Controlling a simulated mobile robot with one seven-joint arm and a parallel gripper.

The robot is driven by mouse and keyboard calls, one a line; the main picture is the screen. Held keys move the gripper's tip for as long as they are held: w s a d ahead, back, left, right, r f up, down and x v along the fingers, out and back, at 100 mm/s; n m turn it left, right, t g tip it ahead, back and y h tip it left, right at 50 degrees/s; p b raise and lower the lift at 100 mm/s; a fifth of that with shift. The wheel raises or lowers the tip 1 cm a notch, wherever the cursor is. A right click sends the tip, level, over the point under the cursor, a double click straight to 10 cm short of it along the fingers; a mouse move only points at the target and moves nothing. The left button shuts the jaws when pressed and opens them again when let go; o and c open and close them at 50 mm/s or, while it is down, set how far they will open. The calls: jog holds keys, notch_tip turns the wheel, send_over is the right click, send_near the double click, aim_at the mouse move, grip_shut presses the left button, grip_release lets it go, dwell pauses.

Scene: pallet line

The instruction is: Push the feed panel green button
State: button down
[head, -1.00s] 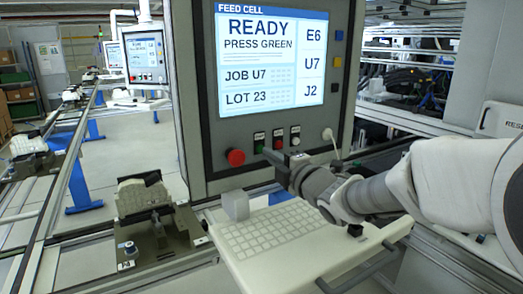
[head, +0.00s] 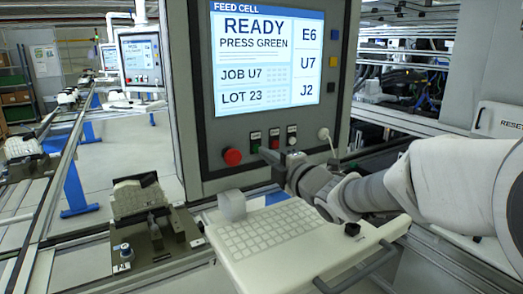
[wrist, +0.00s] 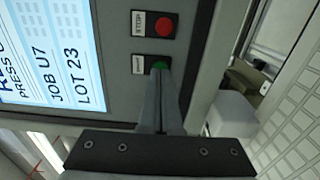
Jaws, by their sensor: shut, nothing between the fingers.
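The feed panel (head: 205,150) stands upright with a lit screen (head: 265,65) reading "READY PRESS GREEN". Below the screen is a row of small buttons. In the head view the green button (head: 256,147) is small, just above my fingertips. My gripper (head: 264,154) is shut and empty, pointing at the panel. In the wrist view, my gripper (wrist: 160,74) has its tips at the green button; I cannot tell whether they touch.
A red button (wrist: 164,26) with a STOP label sits near the green one. A larger red knob (head: 232,157) is at the left of the row. A white keyboard shelf (head: 300,262) juts out below my gripper. A conveyor fixture (head: 150,240) stands at the left.

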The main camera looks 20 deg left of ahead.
jog(key=shift+b+x, duration=0.35)
jog(key=shift+x, duration=0.7)
dwell(0.5)
jog(key=shift+s+d, duration=0.1)
jog(key=b+v, duration=0.1)
jog(key=v, duration=0.3)
jog(key=shift+s+d+b, duration=0.25)
jog(key=shift+b, duration=0.1)
dwell(0.4)
